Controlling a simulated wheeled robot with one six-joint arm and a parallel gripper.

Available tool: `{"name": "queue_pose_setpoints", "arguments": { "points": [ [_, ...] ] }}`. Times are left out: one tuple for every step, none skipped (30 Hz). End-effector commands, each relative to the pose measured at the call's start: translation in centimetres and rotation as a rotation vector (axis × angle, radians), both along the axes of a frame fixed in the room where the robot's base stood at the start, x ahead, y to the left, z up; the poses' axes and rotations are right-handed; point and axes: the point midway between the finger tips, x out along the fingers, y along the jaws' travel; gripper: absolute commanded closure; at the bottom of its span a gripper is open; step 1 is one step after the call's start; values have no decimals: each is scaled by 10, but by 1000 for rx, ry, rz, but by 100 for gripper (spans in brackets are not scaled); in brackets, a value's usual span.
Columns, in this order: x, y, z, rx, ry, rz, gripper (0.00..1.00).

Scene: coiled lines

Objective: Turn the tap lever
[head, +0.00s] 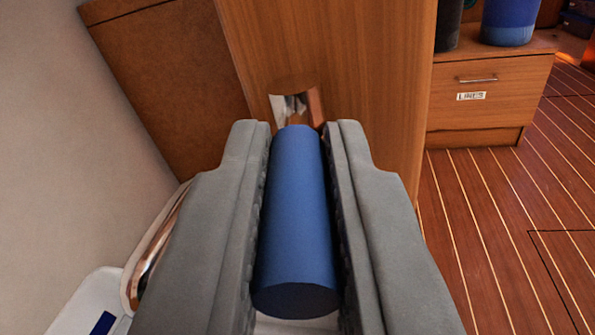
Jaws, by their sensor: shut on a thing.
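The tap lever (298,215) is a blue cylinder that lies between the two grey fingers of my gripper (299,140). My gripper is shut on it, one finger along each side. Its near end faces me at the bottom of the view. Beyond its far end, a shiny metal tap fitting (294,103) stands against the wooden panel. The fingers hide the lower part of the fitting, and I cannot see how the lever joins it.
A wooden panel (340,50) rises just beyond the fingertips. At left are a pale wall (50,120), a metal rail (155,255) and a white surface (75,315). At right stand a drawer labelled LINES (490,95), a blue container (508,22) and clear striped floor (510,210).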

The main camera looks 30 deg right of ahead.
Motion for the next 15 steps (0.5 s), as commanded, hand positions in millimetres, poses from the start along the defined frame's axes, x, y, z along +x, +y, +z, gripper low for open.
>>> {"name": "queue_pose_setpoints", "arguments": {
  "points": [
    [2,3,-1,0,1,-29,100],
    [3,3,-1,0,0,-48,100],
    [4,4,0,0,0,-70,100],
    [4,4,-1,0,0,-88,100],
    [5,5,-1,0,0,-101,100],
    [6,5,-1,0,0,-119,100],
    [6,6,-1,-1,0,-131,100],
    [7,6,-1,0,1,-142,100],
    [7,6,-1,0,0,-155,100],
    [7,7,0,-1,-1,-163,100],
    [8,7,0,-1,0,-170,100],
    [8,7,0,0,0,-179,100],
    [8,7,0,0,0,-184,100],
    [8,7,0,0,0,-188,100],
    [8,7,0,-1,0,-193,100]
  ]
}}
